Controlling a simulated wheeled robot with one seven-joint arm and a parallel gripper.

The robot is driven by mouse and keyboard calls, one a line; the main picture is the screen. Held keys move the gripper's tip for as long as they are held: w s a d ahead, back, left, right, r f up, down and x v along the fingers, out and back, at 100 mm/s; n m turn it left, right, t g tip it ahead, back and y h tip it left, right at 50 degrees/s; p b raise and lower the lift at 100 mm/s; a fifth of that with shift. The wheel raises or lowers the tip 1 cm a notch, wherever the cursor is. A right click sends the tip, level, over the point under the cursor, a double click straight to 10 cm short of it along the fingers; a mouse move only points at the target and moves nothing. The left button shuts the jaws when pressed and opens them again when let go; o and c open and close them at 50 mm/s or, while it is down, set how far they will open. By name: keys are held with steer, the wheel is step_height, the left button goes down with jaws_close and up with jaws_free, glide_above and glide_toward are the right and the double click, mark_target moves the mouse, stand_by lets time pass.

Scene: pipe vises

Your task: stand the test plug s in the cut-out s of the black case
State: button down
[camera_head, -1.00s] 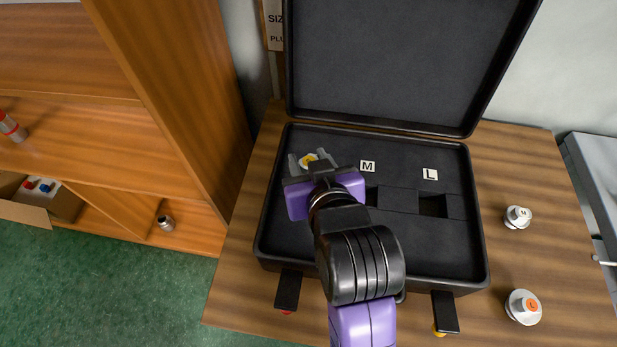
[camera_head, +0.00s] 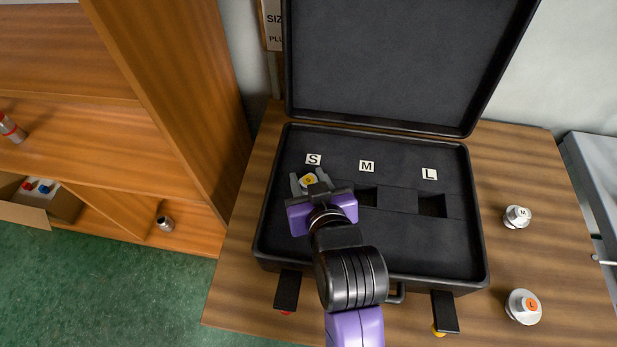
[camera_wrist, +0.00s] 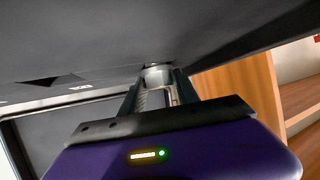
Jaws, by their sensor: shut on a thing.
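The black case (camera_head: 405,250) lies open on the wooden table. The plug looks roughly upright just in front of the S label (camera_head: 313,160). In the wrist view the plug (camera_wrist: 158,75) is between the two fingers, close to the dark foam. Cut-out s is hidden by my gripper and the plug. I cannot tell whether the plug's lower end is inside it.
The M cut-out (camera_head: 367,196) and L cut-out (camera_head: 432,206) are empty. The raised lid (camera_head: 400,65) stands behind. Plug M (camera_head: 517,217) and plug L (camera_head: 524,307) stand on the table at the right. A wooden shelf (camera_head: 190,90) rises at the left.

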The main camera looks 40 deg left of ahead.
steer(key=shift+s+d+f, duration=0.1)
steer(key=shift+s+f, duration=0.05)
steer(key=shift+f, duration=0.6)
steer(key=c, duration=0.9)
jaws_free()
steer(key=shift+f, duration=0.15)
steer(key=shift+r, duration=0.25)
steer(key=v, duration=0.8)
steer(key=r+v, duration=0.1)
steer(key=v, duration=0.3)
steer(key=shift+r, duration=0.25)
